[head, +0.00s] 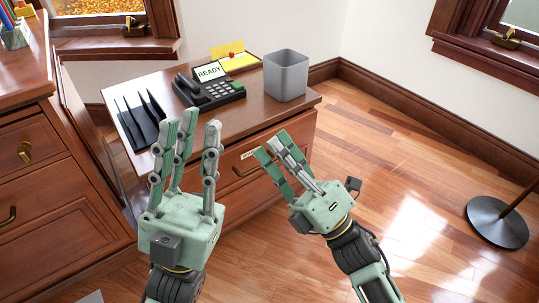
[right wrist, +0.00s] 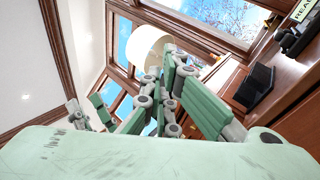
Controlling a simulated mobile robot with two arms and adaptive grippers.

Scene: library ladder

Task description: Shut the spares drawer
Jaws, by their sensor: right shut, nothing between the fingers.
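The drawer front (head: 285,135) is a reddish-brown wood panel just below the top of the low wooden cabinet. It has a brass handle (head: 243,170) and a small pale label (head: 249,154), too small to read. Any gap behind the front is hard to make out. My right gripper (head: 273,144) is shut and empty, its fingertips in front of the drawer front, close to the handle in the picture; I cannot tell whether they touch. Its fingers also show in the right wrist view (right wrist: 165,80). My left gripper (head: 190,120) is open and empty, fingers upright, in front of the cabinet's left part.
On the cabinet top (head: 225,115) are a black file rack (head: 143,122), a phone (head: 208,92), a READY sign (head: 209,72) and a grey bin (head: 286,76). A larger drawer unit (head: 50,190) stands left. A round lamp base (head: 497,222) is on the right; floor between is clear.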

